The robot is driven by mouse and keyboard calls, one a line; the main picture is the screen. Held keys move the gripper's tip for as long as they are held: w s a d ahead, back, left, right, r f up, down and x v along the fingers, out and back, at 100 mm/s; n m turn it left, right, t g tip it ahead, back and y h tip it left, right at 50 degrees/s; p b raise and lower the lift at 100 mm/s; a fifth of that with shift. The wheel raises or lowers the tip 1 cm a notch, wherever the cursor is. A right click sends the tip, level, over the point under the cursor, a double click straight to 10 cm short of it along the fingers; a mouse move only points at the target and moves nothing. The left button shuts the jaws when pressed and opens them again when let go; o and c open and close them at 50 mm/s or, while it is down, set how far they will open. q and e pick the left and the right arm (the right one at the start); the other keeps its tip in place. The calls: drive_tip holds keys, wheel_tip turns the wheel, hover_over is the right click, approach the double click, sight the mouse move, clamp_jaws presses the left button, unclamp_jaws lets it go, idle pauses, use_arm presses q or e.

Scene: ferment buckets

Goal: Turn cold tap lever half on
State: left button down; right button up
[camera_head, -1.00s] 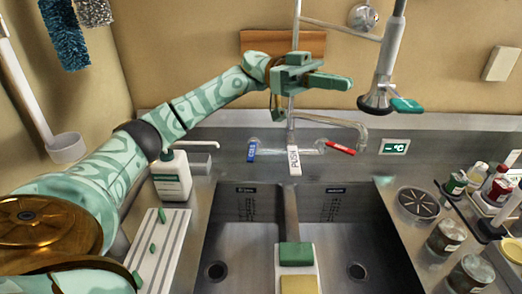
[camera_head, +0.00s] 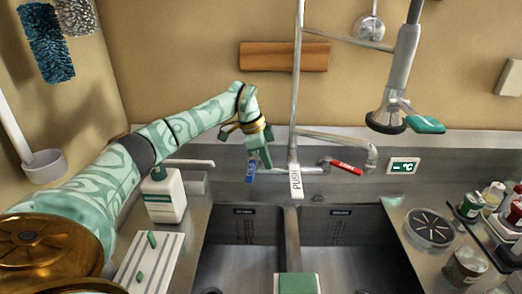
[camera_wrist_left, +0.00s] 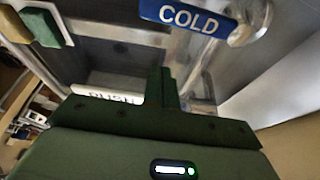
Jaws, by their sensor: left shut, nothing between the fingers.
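The blue cold tap lever (camera_head: 251,172) is on the left side of the tap at the back of the sink. In the left wrist view its blue handle (camera_wrist_left: 188,15), marked COLD, is at the top, right of centre. My left gripper (camera_head: 265,160) points down just beside the lever, with its fingers overlapping it closely in the head view. In the left wrist view my shut, empty fingers (camera_wrist_left: 164,82) are below the COLD handle, with a visible gap in the picture. Contact cannot be told. My right gripper is not in view.
The red lever (camera_head: 346,168) is on the tap's right side. A white PUSH tag (camera_head: 296,182) hangs between the levers, close to my gripper. A spray head (camera_head: 388,118) hangs at the right. A soap bottle (camera_head: 163,197) stands left of the sink.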

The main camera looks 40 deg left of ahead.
sight(251, 168)
use_arm(q)
drive_tip(key=s+a+f, duration=0.1)
drive_tip(key=a+f, duration=0.1)
drive_tip(key=f, duration=0.1)
drive_tip(key=shift+s+a, duration=0.1)
drive_tip(key=shift+s, duration=0.3)
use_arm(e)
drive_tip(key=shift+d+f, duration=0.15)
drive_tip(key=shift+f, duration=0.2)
use_arm(q)
drive_tip(key=shift+s+a, duration=0.1)
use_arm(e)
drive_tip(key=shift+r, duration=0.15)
